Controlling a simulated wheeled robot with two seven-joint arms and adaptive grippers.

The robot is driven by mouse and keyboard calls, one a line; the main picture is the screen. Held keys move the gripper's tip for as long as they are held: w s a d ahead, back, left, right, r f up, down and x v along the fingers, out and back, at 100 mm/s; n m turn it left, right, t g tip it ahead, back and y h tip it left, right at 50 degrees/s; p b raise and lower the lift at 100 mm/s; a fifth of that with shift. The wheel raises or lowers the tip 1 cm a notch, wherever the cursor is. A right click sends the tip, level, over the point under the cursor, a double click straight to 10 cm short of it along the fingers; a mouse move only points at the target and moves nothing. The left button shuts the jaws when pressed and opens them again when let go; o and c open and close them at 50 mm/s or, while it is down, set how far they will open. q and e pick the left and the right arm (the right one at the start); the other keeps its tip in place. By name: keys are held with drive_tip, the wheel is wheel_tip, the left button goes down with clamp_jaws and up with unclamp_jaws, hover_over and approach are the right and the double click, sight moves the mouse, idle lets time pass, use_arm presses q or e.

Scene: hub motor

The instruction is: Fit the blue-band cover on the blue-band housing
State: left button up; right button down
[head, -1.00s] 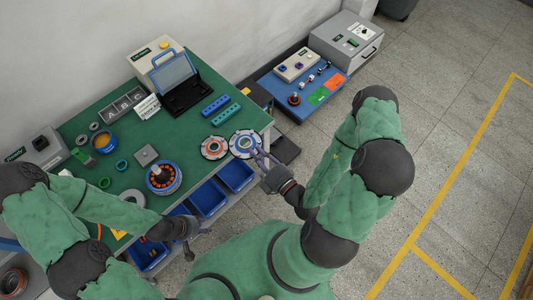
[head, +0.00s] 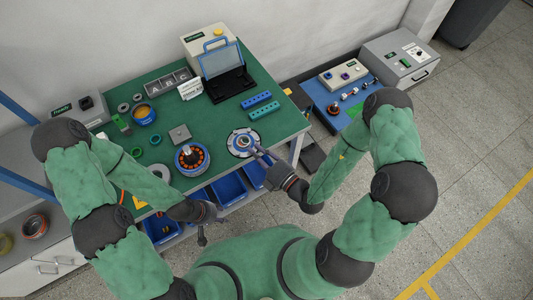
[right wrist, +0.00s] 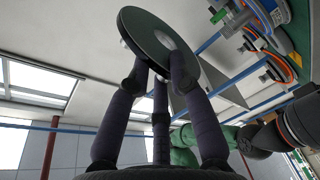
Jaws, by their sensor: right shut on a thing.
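The blue-band housing (head: 192,158) sits on the green bench top, with copper-coloured windings and a central shaft showing.
A grey square block (head: 180,134) and a pale ring (head: 159,172) lie near the housing. Blue and teal strips (head: 257,100) lie behind the cover. Blue bins (head: 229,187) hang below the front edge. The red-band cover is not distinguishable.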

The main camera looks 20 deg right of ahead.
drive_tip(key=shift+w+a+f+n+g+y+b, duration=0.5)
drive_tip(key=shift+w+a+n+g+y+b, duration=0.75)
drive_tip(key=shift+a, duration=1.7)
drive_tip(key=shift+w+a+f+n+g+y+b, duration=0.5)
drive_tip(key=shift+w+a+n+g+y+b, duration=0.75)
drive_tip(key=shift+a, duration=1.75)
drive_tip(key=shift+w+a+f+n+g+y+b, duration=0.6)
drive_tip(key=shift+w+a+g+y+b, duration=0.7)
drive_tip(key=shift+a, duration=1.65)
drive_tip(key=shift+w+t+h, duration=0.3)
drive_tip(key=shift+w, duration=0.1)
drive_tip(key=shift+f+b, duration=0.55)
drive_tip(key=shift+f, duration=0.9)
drive_tip(key=shift+f, duration=0.15)
